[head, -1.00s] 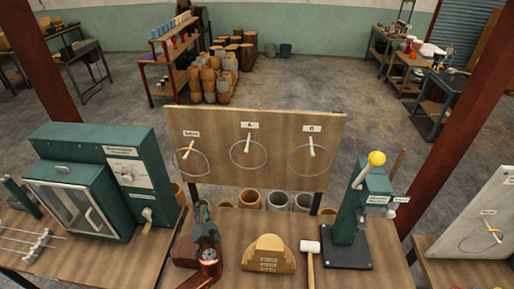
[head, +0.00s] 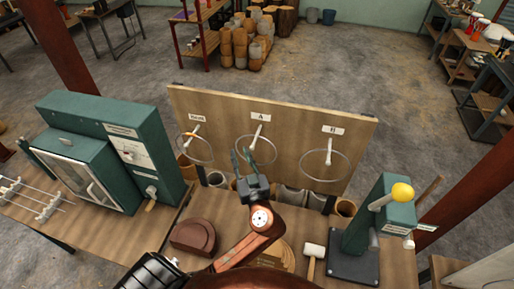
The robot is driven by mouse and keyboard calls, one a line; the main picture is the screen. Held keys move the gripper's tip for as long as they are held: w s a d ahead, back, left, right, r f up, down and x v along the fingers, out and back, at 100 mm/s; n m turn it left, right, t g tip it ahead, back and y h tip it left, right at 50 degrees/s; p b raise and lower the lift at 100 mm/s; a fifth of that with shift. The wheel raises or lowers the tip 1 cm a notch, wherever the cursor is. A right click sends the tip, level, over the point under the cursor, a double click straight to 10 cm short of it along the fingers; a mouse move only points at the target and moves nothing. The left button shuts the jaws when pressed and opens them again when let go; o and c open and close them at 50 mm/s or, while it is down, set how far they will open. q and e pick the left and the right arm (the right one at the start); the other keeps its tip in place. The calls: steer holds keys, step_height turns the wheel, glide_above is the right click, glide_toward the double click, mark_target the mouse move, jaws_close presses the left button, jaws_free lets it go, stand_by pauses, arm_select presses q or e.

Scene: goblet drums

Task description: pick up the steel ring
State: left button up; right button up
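Three thin metal rings hang on pegs on an upright wooden board (head: 225,112). The left ring (head: 181,156) has a small orange mark near its top and hangs under a small label I cannot read clearly. The middle ring (head: 277,150) hangs under label A, and the right ring (head: 346,167) hangs under label B. My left gripper (head: 242,153) is raised in front of the board, fingers pointing up, at the lower left of the middle ring. Its fingers look apart, with nothing visibly held. Contact with the ring cannot be told. My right gripper is not in view.
A reddish-brown block (head: 194,236) lies left of my arm. A green oven-like machine (head: 105,150) stands at left.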

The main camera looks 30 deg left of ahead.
arm_select(q)
steer(key=p+x, duration=0.2)
steer(key=x, duration=0.3)
steer(key=shift+s, duration=0.2)
steer(key=shift+w+f, duration=0.1)
steer(key=shift+f, duration=0.05)
steer(key=shift+c, duration=0.4)
jaws_close()
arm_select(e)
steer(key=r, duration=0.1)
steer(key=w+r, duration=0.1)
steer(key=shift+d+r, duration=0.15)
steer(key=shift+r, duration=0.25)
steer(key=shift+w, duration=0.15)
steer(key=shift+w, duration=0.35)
